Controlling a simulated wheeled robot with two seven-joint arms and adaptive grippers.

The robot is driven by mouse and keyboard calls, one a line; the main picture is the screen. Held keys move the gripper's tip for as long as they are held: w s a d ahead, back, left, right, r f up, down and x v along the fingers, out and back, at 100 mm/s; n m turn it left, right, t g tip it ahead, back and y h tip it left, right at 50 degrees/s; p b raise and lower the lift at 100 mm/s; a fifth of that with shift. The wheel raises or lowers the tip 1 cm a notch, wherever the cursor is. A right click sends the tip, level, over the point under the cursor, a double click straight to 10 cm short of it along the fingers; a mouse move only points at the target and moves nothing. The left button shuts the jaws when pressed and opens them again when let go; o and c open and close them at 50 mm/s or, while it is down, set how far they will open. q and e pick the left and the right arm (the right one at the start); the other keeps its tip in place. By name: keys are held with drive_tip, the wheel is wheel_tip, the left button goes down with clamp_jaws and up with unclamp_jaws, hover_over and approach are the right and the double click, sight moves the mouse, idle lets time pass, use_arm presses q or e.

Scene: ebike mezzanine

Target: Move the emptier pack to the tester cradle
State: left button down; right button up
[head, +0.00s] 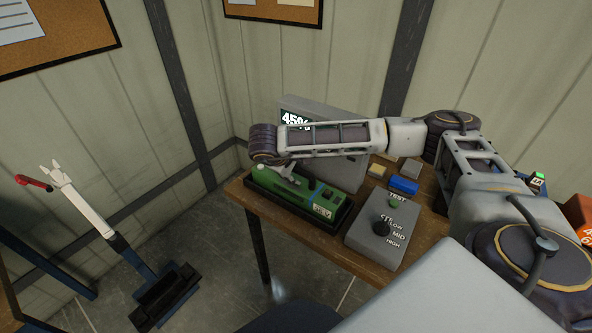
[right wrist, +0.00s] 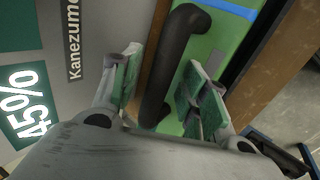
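A green pack (head: 310,192) with a blue stripe lies in a black tray-like cradle (head: 337,222) on the bench. In the right wrist view its green top (right wrist: 205,60) and black bar handle (right wrist: 178,65) show. My right gripper (head: 288,172) is over the pack's far-left end. Its fingers (right wrist: 163,88) are apart, one on each side of the handle, with visible gaps. The grey tester display (head: 297,112) behind the pack reads 45%, and this number also shows in the right wrist view (right wrist: 28,103). My left gripper is not in view.
On the wooden bench (head: 275,222), a grey control box (head: 382,232) with a knob and green button stands right of the cradle. Blue (head: 404,185) and yellow (head: 377,170) blocks lie behind it. An orange object (head: 580,212) is at the right edge. A stand (head: 95,210) is left.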

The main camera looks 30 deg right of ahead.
drive_tip(key=shift+s+f, duration=0.1)
drive_tip(key=shift+f, duration=0.2)
drive_tip(key=shift+a+r, duration=0.2)
drive_tip(key=shift+r, duration=0.3)
drive_tip(key=v, duration=1.1)
drive_tip(key=shift+r, duration=0.2)
